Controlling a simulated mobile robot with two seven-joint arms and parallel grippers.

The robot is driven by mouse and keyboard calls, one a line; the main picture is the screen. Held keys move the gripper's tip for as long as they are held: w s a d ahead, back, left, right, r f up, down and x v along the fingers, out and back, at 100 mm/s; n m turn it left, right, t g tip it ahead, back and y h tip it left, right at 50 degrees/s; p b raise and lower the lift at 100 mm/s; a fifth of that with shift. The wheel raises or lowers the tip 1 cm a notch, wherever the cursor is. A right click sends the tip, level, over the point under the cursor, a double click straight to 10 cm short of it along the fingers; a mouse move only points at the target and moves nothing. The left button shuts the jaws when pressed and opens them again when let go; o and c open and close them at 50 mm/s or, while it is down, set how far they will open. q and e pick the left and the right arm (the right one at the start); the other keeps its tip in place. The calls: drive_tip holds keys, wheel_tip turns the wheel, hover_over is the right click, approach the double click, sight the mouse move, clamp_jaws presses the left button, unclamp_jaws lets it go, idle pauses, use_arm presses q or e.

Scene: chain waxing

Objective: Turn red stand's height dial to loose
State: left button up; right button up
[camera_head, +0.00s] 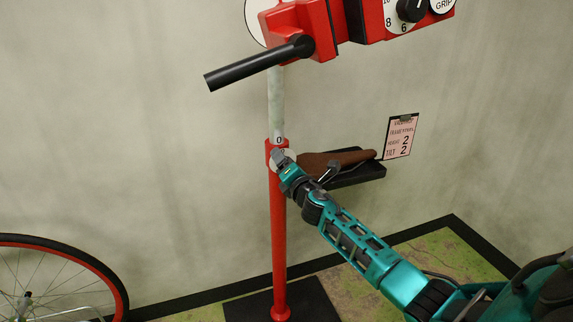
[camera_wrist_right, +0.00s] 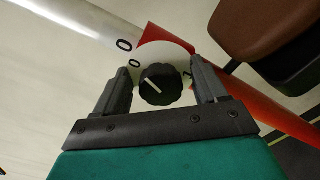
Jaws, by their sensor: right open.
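The red stand (camera_head: 278,230) is an upright red post with a pale inner tube rising from its collar. The black height dial (camera_wrist_right: 162,86) sits on a white disc on the collar in the right wrist view. Its white pointer line aims to the upper left, toward the disc's 0 mark. In the head view, my right gripper (camera_head: 283,160) is at the collar and covers the dial. In the wrist view, the right gripper (camera_wrist_right: 160,72) is open, one finger on each side of the dial, with small gaps visible. My left gripper is not in view.
A red clamp head (camera_head: 345,25) with a black handle (camera_head: 258,63) is above. Right of the post are a brown saddle (camera_head: 335,160) on a black shelf (camera_head: 360,176) and a card (camera_head: 400,138). A wheel (camera_head: 122,285) stands lower left.

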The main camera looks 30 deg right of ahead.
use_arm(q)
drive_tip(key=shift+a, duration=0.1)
use_arm(e)
drive_tip(key=shift+s+a, duration=0.1)
drive_tip(key=shift+s, duration=0.3)
use_arm(q)
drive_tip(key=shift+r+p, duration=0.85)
drive_tip(key=shift+p, duration=0.1)
use_arm(e)
drive_tip(key=v, duration=1.2)
use_arm(q)
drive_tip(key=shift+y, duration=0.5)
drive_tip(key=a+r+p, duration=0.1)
drive_tip(key=p, duration=0.1)
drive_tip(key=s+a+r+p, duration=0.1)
drive_tip(key=p, duration=0.2)
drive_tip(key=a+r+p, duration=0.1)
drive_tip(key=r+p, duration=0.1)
drive_tip(key=p, duration=0.1)
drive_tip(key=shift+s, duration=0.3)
use_arm(e)
drive_tip(key=s+a+f+m+g+y, duration=0.3)
drive_tip(key=s+a+f+m, duration=0.2)
drive_tip(key=s+a+m, duration=0.4)
drive_tip(key=s+a+f+m+g+y, duration=0.3)
drive_tip(key=s+a+f+m, duration=0.2)
drive_tip(key=s+a+m, duration=0.5)
drive_tip(key=shift+s+a+f+m+g+y, duration=0.3)
drive_tip(key=shift+s+a+m, duration=0.05)
drive_tip(key=shift+s+m, duration=0.4)
